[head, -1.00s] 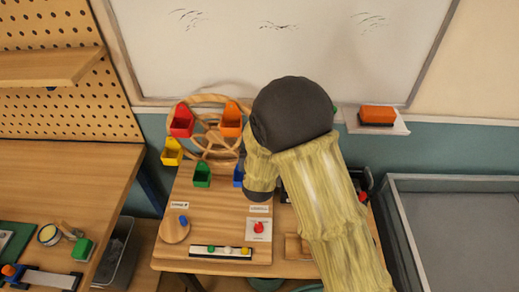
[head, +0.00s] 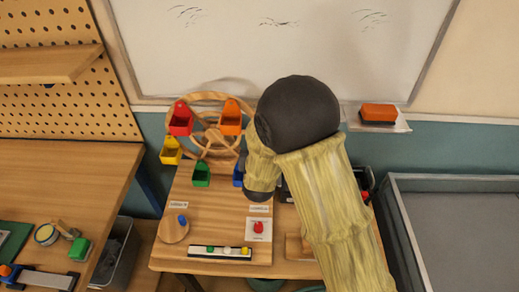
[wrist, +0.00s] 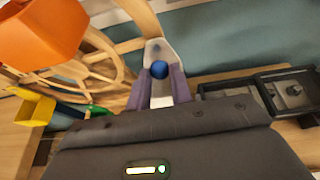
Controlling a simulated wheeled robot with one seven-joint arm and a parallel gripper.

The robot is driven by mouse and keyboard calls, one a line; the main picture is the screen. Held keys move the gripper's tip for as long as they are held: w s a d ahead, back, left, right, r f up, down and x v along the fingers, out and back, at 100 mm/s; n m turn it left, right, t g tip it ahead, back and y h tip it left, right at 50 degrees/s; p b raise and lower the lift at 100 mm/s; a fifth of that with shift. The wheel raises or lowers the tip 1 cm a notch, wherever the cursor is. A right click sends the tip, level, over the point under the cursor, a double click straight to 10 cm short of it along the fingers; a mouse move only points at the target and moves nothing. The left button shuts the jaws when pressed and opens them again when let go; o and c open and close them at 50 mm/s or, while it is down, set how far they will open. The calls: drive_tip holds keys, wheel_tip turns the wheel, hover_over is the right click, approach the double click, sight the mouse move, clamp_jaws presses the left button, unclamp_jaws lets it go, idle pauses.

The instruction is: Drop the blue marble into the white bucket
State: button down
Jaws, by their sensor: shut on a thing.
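In the wrist view, my gripper (wrist: 160,77) has a purple-grey finger on each side of the blue marble (wrist: 159,69) and is shut on it at the fingertips. A pale, open shape that looks like the white bucket (wrist: 158,47) lies directly behind the marble. I cannot tell how far the marble is from it. In the head view, my arm hides the gripper, the marble and the white bucket. The wooden wheel (head: 213,133) carries red, orange, yellow, green and blue buckets, the blue one partly hidden.
The orange bucket (wrist: 40,32) and yellow bucket (wrist: 36,108) are close on the left in the wrist view. Dark trays (wrist: 285,92) stand to the right. A marble rail (head: 220,252) and red button (head: 258,227) are at the table front. A grey bin (head: 455,220) stands right.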

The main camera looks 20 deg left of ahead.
drive_tip(key=shift+f, duration=0.1)
idle(0.3)
drive_tip(key=c, duration=1.2)
unclamp_jaws()
drive_tip(key=shift+o, duration=0.2)
drive_tip(key=shift+r+p, duration=1.3)
drive_tip(key=shift+r, duration=2.25)
drive_tip(key=shift+d, duration=0.1)
